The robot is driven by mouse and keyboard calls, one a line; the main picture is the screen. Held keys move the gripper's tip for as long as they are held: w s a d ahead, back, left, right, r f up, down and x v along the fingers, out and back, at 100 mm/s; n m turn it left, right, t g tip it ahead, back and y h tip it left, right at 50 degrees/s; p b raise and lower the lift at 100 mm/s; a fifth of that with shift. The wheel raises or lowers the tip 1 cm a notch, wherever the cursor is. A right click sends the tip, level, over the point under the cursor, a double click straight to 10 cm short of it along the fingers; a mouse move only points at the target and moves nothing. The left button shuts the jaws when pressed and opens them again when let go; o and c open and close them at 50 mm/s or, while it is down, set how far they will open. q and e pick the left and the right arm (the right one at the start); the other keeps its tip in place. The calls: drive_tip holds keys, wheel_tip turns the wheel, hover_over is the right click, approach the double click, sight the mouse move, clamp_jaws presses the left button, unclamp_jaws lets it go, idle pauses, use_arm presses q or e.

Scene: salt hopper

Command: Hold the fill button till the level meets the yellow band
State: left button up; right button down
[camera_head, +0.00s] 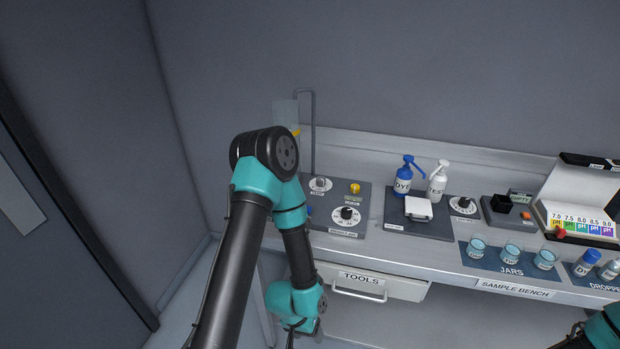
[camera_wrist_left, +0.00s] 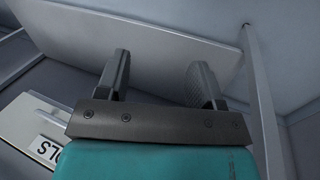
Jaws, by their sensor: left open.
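A clear hopper (camera_head: 285,112) stands at the back left of the bench, partly hidden behind my left arm. A bit of its yellow band (camera_head: 296,133) shows; I cannot make out the level inside. A dark control panel (camera_head: 330,204) in front carries a yellow button (camera_head: 355,188), two white-ringed dials and a blue part (camera_head: 308,210) partly covered by my arm. The small labels are unreadable, so I cannot tell which is the fill button. My left gripper (camera_wrist_left: 160,85) is open and empty, low in front of the bench, below the panel and apart from it.
The TOOLS drawer (camera_head: 372,284) sits in the bench front, right of my left gripper. Jars (camera_head: 512,253) and a pH chart (camera_head: 580,222) are farther right.

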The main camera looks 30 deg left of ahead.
use_arm(q)
drive_tip(key=shift+c, duration=0.2)
clamp_jaws()
idle(0.3)
idle(1.2)
